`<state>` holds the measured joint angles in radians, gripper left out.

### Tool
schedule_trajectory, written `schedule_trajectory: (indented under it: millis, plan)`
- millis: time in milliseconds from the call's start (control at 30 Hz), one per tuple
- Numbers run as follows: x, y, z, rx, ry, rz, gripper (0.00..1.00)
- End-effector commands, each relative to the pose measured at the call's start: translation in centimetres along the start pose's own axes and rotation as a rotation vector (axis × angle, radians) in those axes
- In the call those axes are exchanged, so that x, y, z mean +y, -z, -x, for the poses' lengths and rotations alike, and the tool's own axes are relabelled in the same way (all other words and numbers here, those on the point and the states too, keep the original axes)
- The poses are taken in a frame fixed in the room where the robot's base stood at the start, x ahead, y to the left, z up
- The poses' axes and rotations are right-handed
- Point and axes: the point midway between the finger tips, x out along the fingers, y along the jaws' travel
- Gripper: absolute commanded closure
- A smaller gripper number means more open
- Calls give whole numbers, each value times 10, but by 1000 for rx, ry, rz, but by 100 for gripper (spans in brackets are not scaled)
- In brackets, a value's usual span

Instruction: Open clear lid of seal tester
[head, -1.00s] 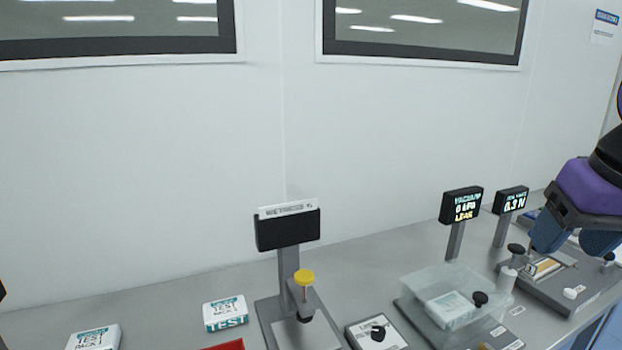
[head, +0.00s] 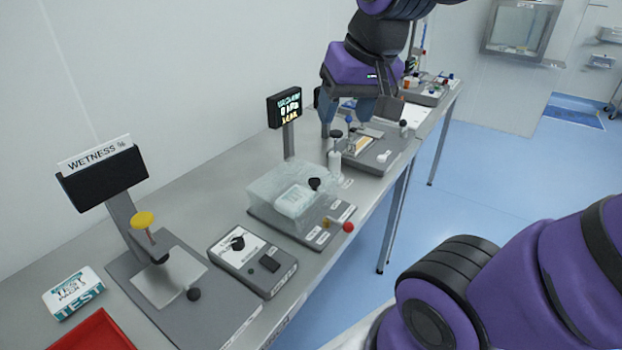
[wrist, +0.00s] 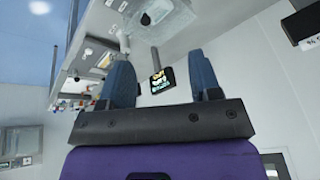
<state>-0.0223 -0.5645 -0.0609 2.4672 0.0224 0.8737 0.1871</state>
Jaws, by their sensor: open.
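The seal tester has a grey base (head: 262,212) on the bench, with a clear box-shaped lid (head: 264,183) over a white pack (head: 294,200). The lid looks closed, and a black knob (head: 314,184) shows at its right side. A display (head: 285,107) on a post stands behind it. My gripper (head: 348,118) is open and empty, beyond the tester to the right, above the neighbouring device and apart from the lid. In the wrist view my gripper (wrist: 162,78) has its blue fingers spread, with a lit display (wrist: 158,82) between them in the background.
A control box (head: 252,262) and a wetness tester (head: 178,285) stand on the near side. A white post with a black cap (head: 335,150) stands close behind the lid. A red ball (head: 348,227) sits at the tester's front edge. Blue floor (head: 480,170) lies clear right of the bench.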

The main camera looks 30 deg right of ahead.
Motion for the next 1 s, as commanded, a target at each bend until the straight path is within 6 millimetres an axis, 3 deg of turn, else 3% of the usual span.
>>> schedule_trajectory:
  millis: [500,1000]
  plan:
    - [11,74,-82,-160,-58,-425,43]
    - [36,118,-184,-253,-212,-816,43]
